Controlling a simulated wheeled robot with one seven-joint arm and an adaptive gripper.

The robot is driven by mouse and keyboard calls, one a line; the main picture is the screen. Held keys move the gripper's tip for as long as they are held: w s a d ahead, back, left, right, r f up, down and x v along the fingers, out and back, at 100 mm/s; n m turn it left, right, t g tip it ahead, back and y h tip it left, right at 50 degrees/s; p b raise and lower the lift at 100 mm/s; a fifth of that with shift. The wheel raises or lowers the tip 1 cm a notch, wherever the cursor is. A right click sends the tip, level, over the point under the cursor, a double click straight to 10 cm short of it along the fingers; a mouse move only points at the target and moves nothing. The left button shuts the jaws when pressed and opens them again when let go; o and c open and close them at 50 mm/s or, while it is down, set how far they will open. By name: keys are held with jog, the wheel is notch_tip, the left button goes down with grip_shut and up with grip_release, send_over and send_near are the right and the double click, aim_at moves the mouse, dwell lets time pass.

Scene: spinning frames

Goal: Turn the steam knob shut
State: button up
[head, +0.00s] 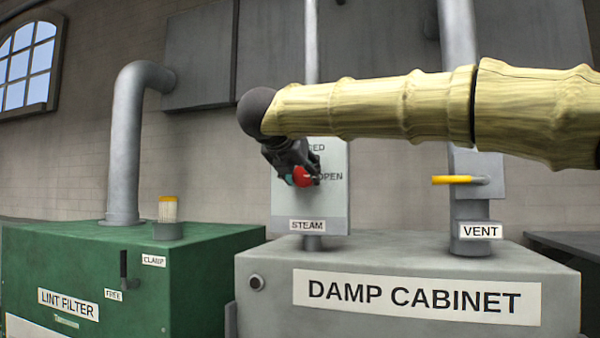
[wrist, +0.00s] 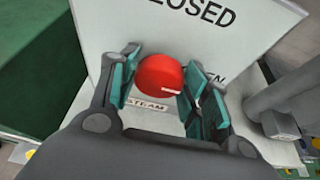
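The red steam knob (wrist: 159,76) sits on a pale panel (wrist: 100,25) marked CLOSED and, partly hidden, OPEN. A white mark on the knob points right, toward OPEN. In the head view the knob (head: 302,176) shows beside the word OPEN, partly behind my gripper (head: 303,172). In the wrist view my gripper (wrist: 163,78) has its teal-padded fingers apart, one on each side of the knob. They look open around it; whether either pad touches it I cannot tell. The STEAM label (head: 307,225) is below.
The panel stands on the grey damp cabinet (head: 400,258). A vent pipe (head: 468,213) with a yellow handle (head: 453,180) stands to the right. The green lint filter box (head: 200,270) with a grey pipe (head: 126,140) is at left. My arm spans the upper right.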

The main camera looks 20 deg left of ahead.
jog(key=shift+d, duration=0.1)
jog(key=shift+c, duration=1.4)
jog(key=shift+a, duration=0.2)
jog(key=shift+d, duration=0.15)
jog(key=shift+a+r+n+h+p, duration=0.1)
jog(key=shift+a+n+h+p, duration=0.15)
jog(key=shift+n+h+p, duration=0.6)
jog(key=n+h, duration=0.2)
jog(key=n, duration=0.2)
jog(key=shift+a, duration=0.15)
jog(key=n+h, duration=0.1)
jog(key=n, duration=0.1)
jog(key=n+t+h, duration=0.1)
jog(key=n, duration=0.1)
jog(key=shift+a+f, duration=0.1)
jog(key=shift+f, duration=0.3)
jog(key=shift+f+n+t+h+b, duration=0.15)
jog(key=shift+n+t+h+b, duration=0.5)
jog(key=shift+n, duration=1.2)
jog(key=shift+t, duration=0.25)
jog(key=o, duration=1)
jog(key=shift+a, duration=0.1)
